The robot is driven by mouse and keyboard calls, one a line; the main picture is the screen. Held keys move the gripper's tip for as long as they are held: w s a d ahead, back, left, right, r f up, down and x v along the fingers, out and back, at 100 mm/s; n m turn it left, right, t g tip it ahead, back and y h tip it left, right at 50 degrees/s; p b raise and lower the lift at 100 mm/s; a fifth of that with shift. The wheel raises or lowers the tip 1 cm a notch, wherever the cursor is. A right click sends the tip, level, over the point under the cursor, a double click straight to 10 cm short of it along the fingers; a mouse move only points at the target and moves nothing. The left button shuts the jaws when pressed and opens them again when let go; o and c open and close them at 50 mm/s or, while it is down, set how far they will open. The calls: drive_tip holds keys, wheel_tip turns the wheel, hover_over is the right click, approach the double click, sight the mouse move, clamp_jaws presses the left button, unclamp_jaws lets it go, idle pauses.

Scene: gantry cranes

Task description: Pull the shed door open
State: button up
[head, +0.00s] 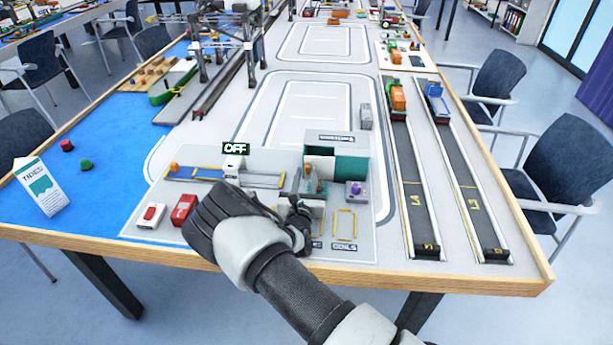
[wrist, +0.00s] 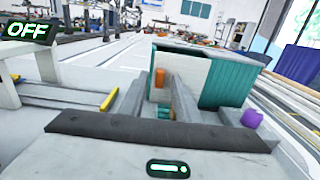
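The shed (head: 352,168) is a small grey and teal box near the front middle of the table. It stands just beyond my gripper (head: 298,208) in the head view. In the wrist view the shed (wrist: 228,82) shows a broad teal panel at right and a pale opening-like area at left. I cannot tell which panel is the door, or how far open it is. A small upright orange piece (wrist: 159,78) shows in front of the pale area. The grey fingers of my gripper (wrist: 162,100) point towards it, with a narrow space between them. Contact is unclear.
A sign reading OFF (head: 236,148) stands left of the shed. A purple knob on a grey block (head: 356,190) is close at its right. A red box (head: 184,209) and a white-and-red block (head: 151,215) lie at left. Two dark lanes (head: 420,195) run at right.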

drive_tip(key=shift+w, duration=0.4)
drive_tip(key=shift+c, duration=0.5)
clamp_jaws()
